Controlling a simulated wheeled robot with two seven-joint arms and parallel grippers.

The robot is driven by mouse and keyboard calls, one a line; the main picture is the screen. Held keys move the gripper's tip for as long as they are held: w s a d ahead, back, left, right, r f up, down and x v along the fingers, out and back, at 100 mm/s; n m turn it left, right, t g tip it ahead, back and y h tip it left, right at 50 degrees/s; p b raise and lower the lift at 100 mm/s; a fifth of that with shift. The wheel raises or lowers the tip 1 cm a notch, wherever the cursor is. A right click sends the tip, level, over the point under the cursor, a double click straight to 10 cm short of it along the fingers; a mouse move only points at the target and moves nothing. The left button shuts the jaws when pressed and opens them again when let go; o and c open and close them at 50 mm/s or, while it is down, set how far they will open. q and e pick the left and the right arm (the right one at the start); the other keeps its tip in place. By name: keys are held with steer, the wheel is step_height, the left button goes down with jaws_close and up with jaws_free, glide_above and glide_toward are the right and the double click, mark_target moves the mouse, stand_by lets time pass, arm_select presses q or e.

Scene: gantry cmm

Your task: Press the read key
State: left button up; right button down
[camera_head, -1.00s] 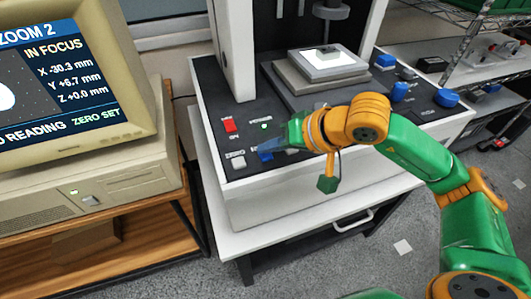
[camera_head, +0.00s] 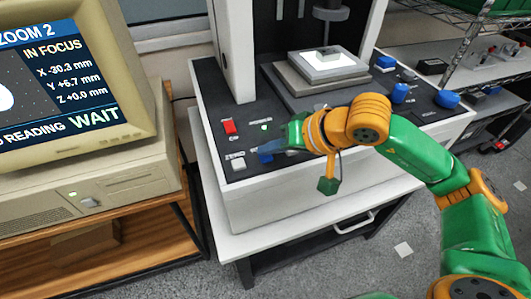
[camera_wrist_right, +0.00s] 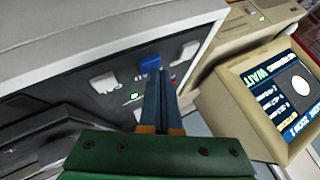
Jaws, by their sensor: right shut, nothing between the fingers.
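A blue key (camera_head: 265,157) sits at the front left of the dark control panel, partly covered by my right gripper (camera_head: 272,148). The wrist view shows the blue key (camera_wrist_right: 149,63) between two white keys. My right gripper's fingers (camera_wrist_right: 157,75) are shut and empty, their tips at the blue key's edge; I cannot tell whether they touch it. The key labels are too small or covered to read surely. The monitor (camera_head: 60,70) shows "IN FOCUS", "READING" and "WAIT". My left gripper is not in view.
A white key (camera_head: 237,163) lies left of the blue one, with a red switch (camera_head: 230,126) and a lit green lamp (camera_head: 264,127) behind. A lit stage (camera_head: 326,64) and several blue knobs (camera_head: 400,92) stand farther back and right. A column rises behind the panel.

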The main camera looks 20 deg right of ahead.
mark_target(270, 159)
steer(key=shift+r, duration=0.6)
steer(key=shift+p, duration=0.3)
step_height(270, 159, up, 5)
steer(key=p, duration=0.3)
steer(key=shift+r+p, duration=0.1)
steer(key=shift+p, duration=0.2)
